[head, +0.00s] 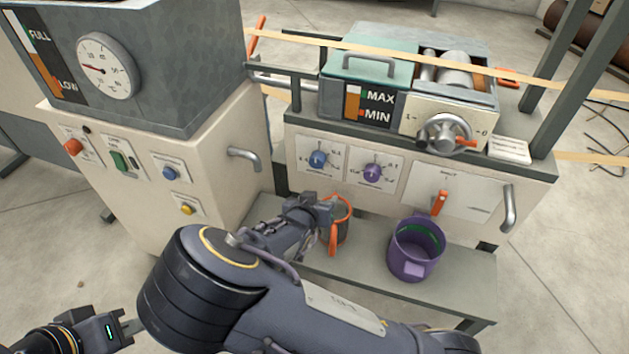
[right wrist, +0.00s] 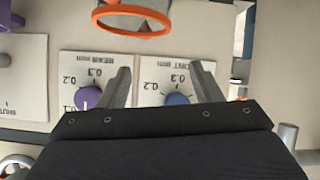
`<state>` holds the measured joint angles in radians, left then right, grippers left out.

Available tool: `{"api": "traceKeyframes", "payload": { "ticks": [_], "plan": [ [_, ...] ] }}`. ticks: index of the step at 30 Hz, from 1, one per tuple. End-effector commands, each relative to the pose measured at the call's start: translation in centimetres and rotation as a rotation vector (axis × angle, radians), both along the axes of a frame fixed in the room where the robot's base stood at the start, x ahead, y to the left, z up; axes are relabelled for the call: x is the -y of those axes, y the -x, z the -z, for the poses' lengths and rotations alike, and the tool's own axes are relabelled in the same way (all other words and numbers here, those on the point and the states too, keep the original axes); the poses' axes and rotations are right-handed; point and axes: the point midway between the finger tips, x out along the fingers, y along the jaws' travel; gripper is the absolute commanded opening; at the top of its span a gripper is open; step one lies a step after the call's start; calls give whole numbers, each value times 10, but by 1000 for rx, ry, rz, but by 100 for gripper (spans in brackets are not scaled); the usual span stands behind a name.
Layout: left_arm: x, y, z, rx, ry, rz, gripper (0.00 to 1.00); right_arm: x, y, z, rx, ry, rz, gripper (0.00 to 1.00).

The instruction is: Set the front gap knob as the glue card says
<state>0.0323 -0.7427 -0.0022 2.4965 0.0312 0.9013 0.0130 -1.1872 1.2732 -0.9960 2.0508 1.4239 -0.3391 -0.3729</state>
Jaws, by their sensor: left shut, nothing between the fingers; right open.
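Two gap knobs sit on white scale plates on the winder's front: a blue knob (head: 318,159) at left and a purple knob (head: 372,172) at right. The right wrist view is upside down and shows the blue knob (right wrist: 177,99) at right, the purple knob (right wrist: 88,98) at left. Figures 0.2 and 0.3 show, but I cannot read the blue pointer surely. My right gripper (head: 326,207) is open and empty below the knobs, apart from them; its fingers (right wrist: 160,82) frame the plates. My left gripper (head: 132,327) is shut and empty at lower left. I cannot identify the glue card.
A dark pot with an orange handle (head: 333,240) stands beside my right gripper on the grey shelf (head: 360,268). A purple pot (head: 408,264) stands further right. An orange lever (head: 439,203) and a crank wheel (head: 443,134) are right of the knobs. A control cabinet (head: 215,165) stands left.

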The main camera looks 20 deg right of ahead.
Motion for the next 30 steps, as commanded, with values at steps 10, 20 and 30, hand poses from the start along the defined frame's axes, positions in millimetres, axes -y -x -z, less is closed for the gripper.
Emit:
{"api": "traceKeyframes", "payload": {
  "ticks": [10,20,30],
  "plan": [
    [0,0,39,0,0,0,0,-29,-20,-39,373,356,-31,59],
    [0,0,49,0,0,0,0,-5,-56,-41,385,366,-30,59],
    [0,0,55,0,0,0,0,13,-82,-42,382,363,-31,59]
  ]
}}
